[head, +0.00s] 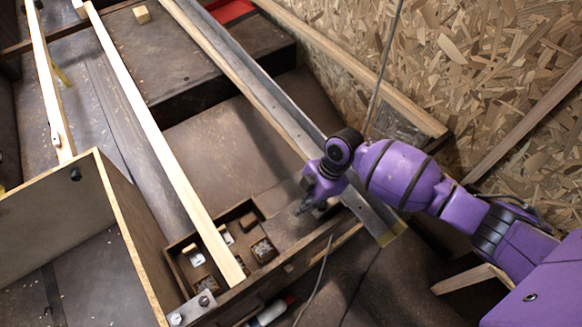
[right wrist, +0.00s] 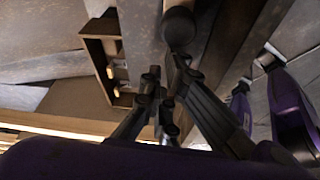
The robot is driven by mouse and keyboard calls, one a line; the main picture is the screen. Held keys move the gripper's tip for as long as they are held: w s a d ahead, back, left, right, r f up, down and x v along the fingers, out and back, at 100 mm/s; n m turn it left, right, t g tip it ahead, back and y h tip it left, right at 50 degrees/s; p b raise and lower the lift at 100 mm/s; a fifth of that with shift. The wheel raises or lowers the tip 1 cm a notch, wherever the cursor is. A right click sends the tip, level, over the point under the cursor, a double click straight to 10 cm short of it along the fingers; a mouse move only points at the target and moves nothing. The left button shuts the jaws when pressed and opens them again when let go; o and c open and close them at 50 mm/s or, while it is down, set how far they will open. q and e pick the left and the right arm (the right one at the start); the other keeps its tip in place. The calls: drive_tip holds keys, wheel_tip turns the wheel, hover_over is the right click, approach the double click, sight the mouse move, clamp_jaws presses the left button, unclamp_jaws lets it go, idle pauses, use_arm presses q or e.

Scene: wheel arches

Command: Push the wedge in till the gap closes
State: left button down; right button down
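My right gripper (head: 309,203) points down over the front bench edge, just right of a divided wooden tray. In the right wrist view its dark fingers (right wrist: 167,88) come close together at the tips. I cannot tell whether they meet or hold anything. A dark round knob (right wrist: 178,30) shows just beyond them. I cannot pick out a wedge or a gap with certainty; the area under the right gripper is hidden by it. A small pale wood block (head: 141,15) lies far back on the dark bench top. My left gripper is not in view.
The divided tray (head: 180,247) holds several small pieces, and a long pale batten (head: 165,150) ends over it. A long grey metal rail (head: 262,98) runs to beneath my right arm. An open wooden box (head: 128,238) stands at left. A chipboard wall (head: 480,60) rises at right.

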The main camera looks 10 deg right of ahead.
drive_tip(key=shift+w+d+r, duration=0.1)
drive_tip(key=shift+r, duration=0.05)
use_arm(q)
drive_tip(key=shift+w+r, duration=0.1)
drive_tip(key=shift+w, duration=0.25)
use_arm(e)
drive_tip(key=v, duration=1.1)
drive_tip(key=shift+r, duration=0.35)
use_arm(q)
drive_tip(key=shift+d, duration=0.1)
